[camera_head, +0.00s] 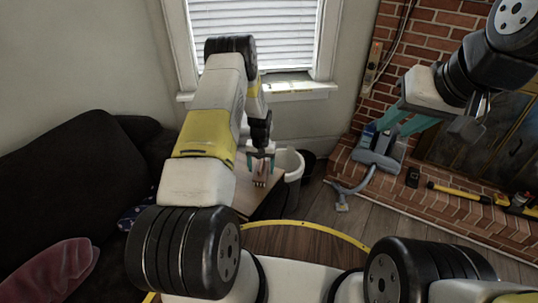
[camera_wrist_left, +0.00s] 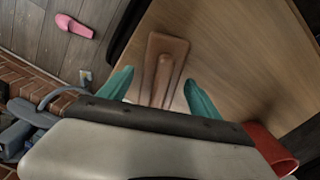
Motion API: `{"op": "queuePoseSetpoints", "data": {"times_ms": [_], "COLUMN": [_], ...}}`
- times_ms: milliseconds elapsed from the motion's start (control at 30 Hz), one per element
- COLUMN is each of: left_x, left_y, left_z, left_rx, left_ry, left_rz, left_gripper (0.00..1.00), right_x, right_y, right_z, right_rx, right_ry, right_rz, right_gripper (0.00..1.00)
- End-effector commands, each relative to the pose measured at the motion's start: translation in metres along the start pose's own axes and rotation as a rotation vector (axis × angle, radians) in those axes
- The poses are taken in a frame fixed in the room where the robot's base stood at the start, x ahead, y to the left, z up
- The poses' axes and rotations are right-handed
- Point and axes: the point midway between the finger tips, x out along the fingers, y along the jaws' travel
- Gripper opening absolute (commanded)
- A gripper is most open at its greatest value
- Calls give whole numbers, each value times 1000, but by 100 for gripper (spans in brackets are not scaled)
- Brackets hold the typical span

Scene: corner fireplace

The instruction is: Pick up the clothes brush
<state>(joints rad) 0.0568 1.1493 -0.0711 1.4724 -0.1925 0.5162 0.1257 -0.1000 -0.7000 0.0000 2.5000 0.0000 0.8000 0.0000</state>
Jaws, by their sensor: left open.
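The clothes brush (camera_wrist_left: 163,72) is brown, with a flat back and a raised rounded handle. It lies on a light wooden tabletop (camera_wrist_left: 235,50). In the left wrist view, my left gripper (camera_wrist_left: 160,92) is open, with one teal finger on each side of the brush and visible gaps between. I cannot tell the finger height above the tabletop. In the head view, the brush (camera_head: 261,176) is small and partly hidden under my left gripper (camera_head: 262,160). My right gripper (camera_head: 403,120) is open and empty at the upper right, above the hearth.
A dark sofa (camera_head: 70,180) stands left of the table. A white bin (camera_head: 290,163) stands behind it. A vacuum head (camera_head: 380,150) and a yellow-black level (camera_head: 460,192) lie by the brick hearth. A red object (camera_wrist_left: 268,148) sits at the wrist view's lower right.

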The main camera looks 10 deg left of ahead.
Motion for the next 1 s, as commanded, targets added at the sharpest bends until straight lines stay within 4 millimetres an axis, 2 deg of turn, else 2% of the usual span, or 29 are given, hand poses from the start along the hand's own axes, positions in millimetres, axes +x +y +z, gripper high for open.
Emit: {"op": "queuePoseSetpoints", "data": {"times_ms": [100,367,733,767,1000], "left_x": [13,15,15,15,14], "left_y": [0,0,0,0,0], "left_z": [-1,-1,-1,-1,-1], "left_rx": [-1,-1,-1,-1,0], "left_ry": [2,3,2,3,3], "left_rz": [0,0,0,0,0], "left_gripper": [73,73,3,0,0], "right_x": [0,0,0,0,0], "right_y": [0,0,0,0,0], "right_z": [0,0,0,0,0], "right_rx": [0,0,0,0,0], "right_ry": [0,0,0,0,0], "right_rz": [0,0,0,0,0], "right_gripper": [33,33,33,33,33]}}
